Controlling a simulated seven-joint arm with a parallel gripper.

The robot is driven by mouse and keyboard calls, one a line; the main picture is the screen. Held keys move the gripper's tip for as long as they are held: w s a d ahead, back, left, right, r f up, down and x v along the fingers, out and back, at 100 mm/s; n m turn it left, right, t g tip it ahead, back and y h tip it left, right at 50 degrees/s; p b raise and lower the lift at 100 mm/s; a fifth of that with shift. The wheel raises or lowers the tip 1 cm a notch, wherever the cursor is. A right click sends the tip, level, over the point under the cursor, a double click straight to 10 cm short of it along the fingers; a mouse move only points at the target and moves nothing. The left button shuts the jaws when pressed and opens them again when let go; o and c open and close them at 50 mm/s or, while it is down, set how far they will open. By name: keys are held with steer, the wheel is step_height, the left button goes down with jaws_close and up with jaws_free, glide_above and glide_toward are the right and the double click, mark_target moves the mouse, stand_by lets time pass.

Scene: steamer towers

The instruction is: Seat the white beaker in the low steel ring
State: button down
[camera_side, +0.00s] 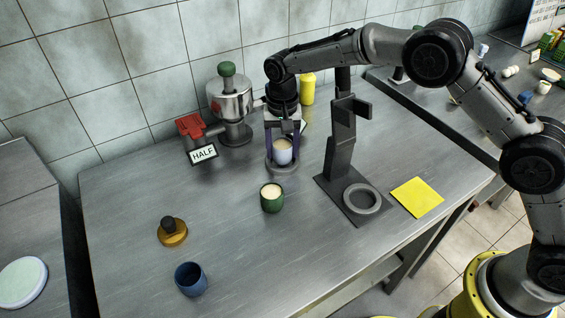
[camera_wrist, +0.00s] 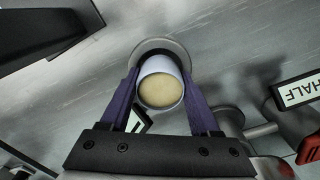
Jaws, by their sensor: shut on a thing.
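The white beaker (camera_side: 283,157) holds a cream-coloured fill and stands upright between the purple fingers of my gripper (camera_side: 283,146). In the wrist view, my gripper (camera_wrist: 162,98) is shut on the beaker (camera_wrist: 160,68), one finger on each side. A low grey steel ring (camera_side: 272,168) lies on the table directly under the beaker. In the wrist view the ring's rim (camera_wrist: 160,42) shows beyond the beaker, with a dark gap inside it. The beaker hides much of the ring, and I cannot tell whether its base is inside or just above it.
A green cup (camera_side: 272,198) stands just in front. A dark stand (camera_side: 340,150) with another grey ring (camera_side: 361,198) is to the right, near a yellow square (camera_side: 417,197). A steel pot (camera_side: 232,105) and HALF sign (camera_side: 203,153) are left. A blue cup (camera_side: 191,279) and brass weight (camera_side: 172,232) stand front left.

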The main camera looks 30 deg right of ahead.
steer(key=shift+f, duration=0.45)
stand_by(0.4)
steer(key=shift+r, duration=0.1)
steer(key=shift+r, duration=0.55)
steer(key=shift+w+d, duration=0.1)
stand_by(0.4)
steer(key=shift+f, duration=0.7)
stand_by(1.0)
